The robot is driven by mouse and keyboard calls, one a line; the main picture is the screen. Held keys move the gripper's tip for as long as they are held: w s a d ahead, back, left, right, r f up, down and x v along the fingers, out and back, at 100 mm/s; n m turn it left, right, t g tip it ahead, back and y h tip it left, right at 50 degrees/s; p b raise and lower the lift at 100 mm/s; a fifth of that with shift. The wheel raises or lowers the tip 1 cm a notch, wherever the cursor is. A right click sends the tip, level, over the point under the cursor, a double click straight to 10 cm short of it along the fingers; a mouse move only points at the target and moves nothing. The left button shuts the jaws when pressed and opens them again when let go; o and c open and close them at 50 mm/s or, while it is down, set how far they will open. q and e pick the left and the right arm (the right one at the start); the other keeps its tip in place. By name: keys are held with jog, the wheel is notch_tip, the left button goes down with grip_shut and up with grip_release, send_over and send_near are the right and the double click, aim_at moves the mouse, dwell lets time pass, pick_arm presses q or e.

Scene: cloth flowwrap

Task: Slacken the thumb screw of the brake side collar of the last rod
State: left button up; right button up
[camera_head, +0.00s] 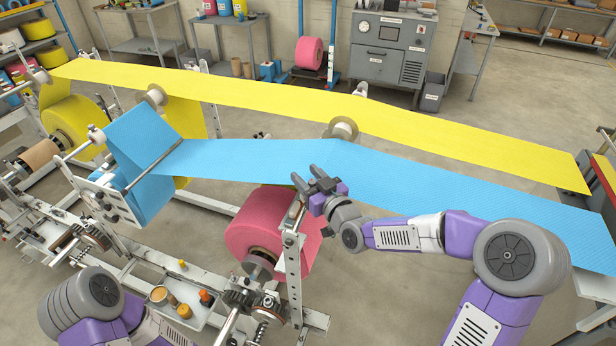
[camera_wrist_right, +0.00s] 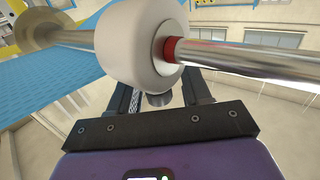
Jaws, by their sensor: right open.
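In the right wrist view a steel rod (camera_wrist_right: 245,57) crosses the picture and carries a thick white collar (camera_wrist_right: 135,44). A red band (camera_wrist_right: 172,50) sits on the rod right beside the collar. A dark knob, apparently the thumb screw (camera_wrist_right: 159,99), shows under the collar, partly hidden by my gripper's body. My right gripper (camera_wrist_right: 158,88) is open, with one finger on each side of the knob; I cannot tell whether they touch it. In the head view my right gripper (camera_head: 319,181) is at the near edge of the blue web. My left gripper is out of view.
The blue web (camera_head: 430,190) runs behind and beside my right gripper, with the yellow web (camera_head: 300,100) beyond. A pink roll (camera_head: 262,232) and a perforated upright (camera_head: 293,270) stand below the gripper. A parts tray (camera_head: 205,312) lies lower left.

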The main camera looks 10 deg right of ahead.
grip_shut()
